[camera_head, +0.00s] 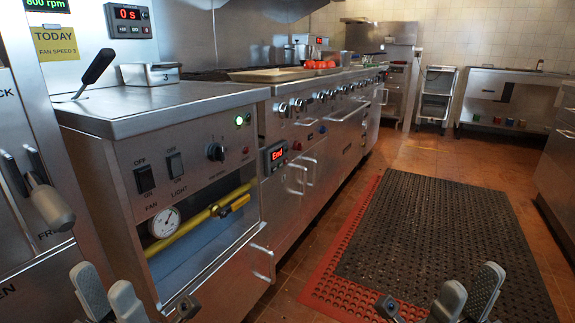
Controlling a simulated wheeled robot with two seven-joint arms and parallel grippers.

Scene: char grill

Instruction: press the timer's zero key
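A dark timer box (129,20) is on the wall at the top left. Its red display reads "0 s", and a row of small keys runs below the display. The key labels are too small to read, so I cannot tell which is the zero key. My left gripper (103,279) is at the bottom left, its two grey fingers apart and nothing between them. My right gripper (473,278) is at the bottom right, also open and empty. Both are low in the view and well away from the timer.
A steel counter (170,103) stands below the timer, with a black-handled tool (98,67) and a steel container (150,75) on it. Its front has switches, a gauge (163,222) and a yellow pipe. An "End" display (276,154) is on the range. A black floor mat (440,240) lies right.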

